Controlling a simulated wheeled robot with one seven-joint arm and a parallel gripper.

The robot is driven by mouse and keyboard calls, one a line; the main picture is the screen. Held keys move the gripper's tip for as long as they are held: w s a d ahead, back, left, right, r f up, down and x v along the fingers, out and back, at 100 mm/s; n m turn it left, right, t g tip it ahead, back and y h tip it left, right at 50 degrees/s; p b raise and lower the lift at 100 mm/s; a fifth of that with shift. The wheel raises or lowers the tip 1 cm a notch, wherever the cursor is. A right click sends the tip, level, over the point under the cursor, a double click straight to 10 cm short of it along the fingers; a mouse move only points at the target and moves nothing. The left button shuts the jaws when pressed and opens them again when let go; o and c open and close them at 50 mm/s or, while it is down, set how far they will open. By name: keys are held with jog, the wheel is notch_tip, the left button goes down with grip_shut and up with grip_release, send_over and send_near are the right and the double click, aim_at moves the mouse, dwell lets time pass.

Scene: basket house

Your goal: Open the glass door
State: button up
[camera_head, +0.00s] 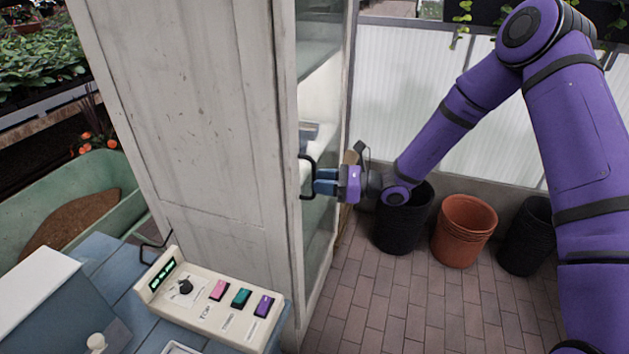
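A tall, worn white cabinet (205,120) stands in the middle, with its glass door (318,232) on the narrow side facing right. The door looks closed. A black bow-shaped handle (303,158) sticks out from the door's near edge. My gripper (316,182), with blue fingers, reaches in from the right. Its fingertips are at the upright bar of the handle and seem to touch it. Whether the fingers are shut on the bar or still apart around it is too small to tell.
A blue table (115,275) with a control box (210,300) stands at the front left. Black pots (402,225) and stacked terracotta pots (463,230) stand right of the cabinet along a pale panel wall. The brick floor (390,310) in front of them is clear.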

jog(key=shift+w+a, duration=0.15)
jog(key=shift+a, duration=1.05)
grip_shut()
